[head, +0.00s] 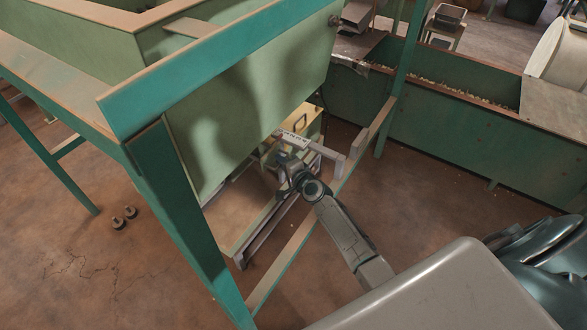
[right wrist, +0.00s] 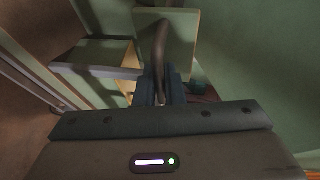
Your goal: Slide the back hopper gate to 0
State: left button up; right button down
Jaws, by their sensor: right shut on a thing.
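The green hopper (head: 240,110) stands on a teal frame at the upper left of the head view. Below its lower right edge is a pale yellow plate (head: 312,124) with a small dark handle. A white scale strip (head: 294,137) with dark marks sits beside it; its figures are too small to read. My right gripper (head: 283,160) is under the hopper, by the grey rails. In the right wrist view its fingers (right wrist: 160,92) are shut on a curved brown handle (right wrist: 160,45), in front of a pale gate plate (right wrist: 182,38). My left gripper is out of view.
A teal frame leg (head: 180,215) and a low crossbar (head: 290,255) stand near my right arm. A long green trough (head: 440,100) with loose pieces runs along the back right. Two small dark pieces (head: 124,217) lie on the brown floor at the left.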

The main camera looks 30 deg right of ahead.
jog(key=shift+w+a, duration=0.3)
jog(key=shift+w, duration=0.2)
jog(key=shift+w+a, duration=0.3)
jog(key=shift+w, duration=0.2)
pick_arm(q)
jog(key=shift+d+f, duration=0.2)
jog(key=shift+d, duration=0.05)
pick_arm(e)
jog(key=shift+r, duration=0.15)
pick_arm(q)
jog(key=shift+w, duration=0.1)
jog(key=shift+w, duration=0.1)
pick_arm(e)
jog(key=c, duration=1.5)
grip_release()
jog(key=shift+w, duration=0.1)
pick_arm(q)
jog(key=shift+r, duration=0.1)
